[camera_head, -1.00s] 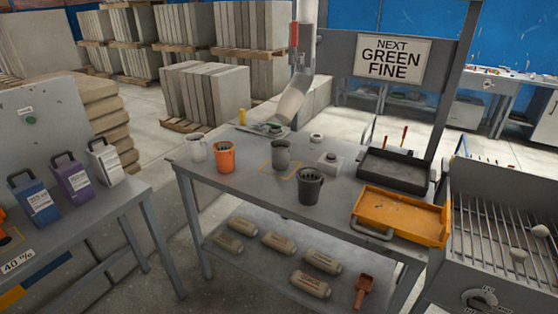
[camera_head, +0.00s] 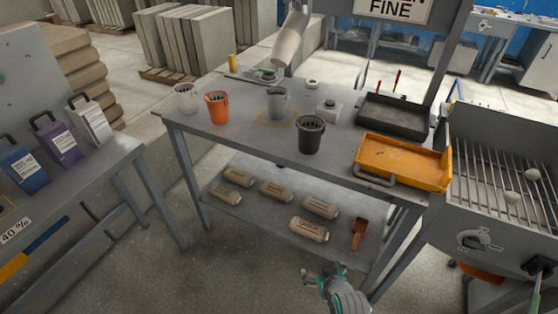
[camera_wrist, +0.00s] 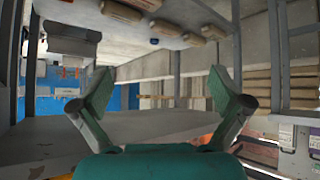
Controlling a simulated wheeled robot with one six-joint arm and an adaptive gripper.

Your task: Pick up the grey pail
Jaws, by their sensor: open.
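The grey pail (camera_head: 277,102) stands upright on the metal table (camera_head: 246,134), inside a yellow marked square, with dark contents showing at its top. A white pail (camera_head: 186,99), an orange pail (camera_head: 217,108) and a black pail (camera_head: 310,136) stand around it, apart from it. My gripper (camera_head: 322,272) is low in front of the table, below the tabletop and well away from the grey pail. In the wrist view my gripper (camera_wrist: 164,92) has its two green fingers spread with nothing between them. I cannot make out the grey pail in that view.
An orange tray (camera_head: 402,163) and a dark tray (camera_head: 393,115) lie on the table's right side. A chute (camera_head: 290,40) hangs behind the grey pail. The lower shelf holds several sacks (camera_head: 276,191) and a red scoop (camera_head: 359,233). Floor is clear at front left.

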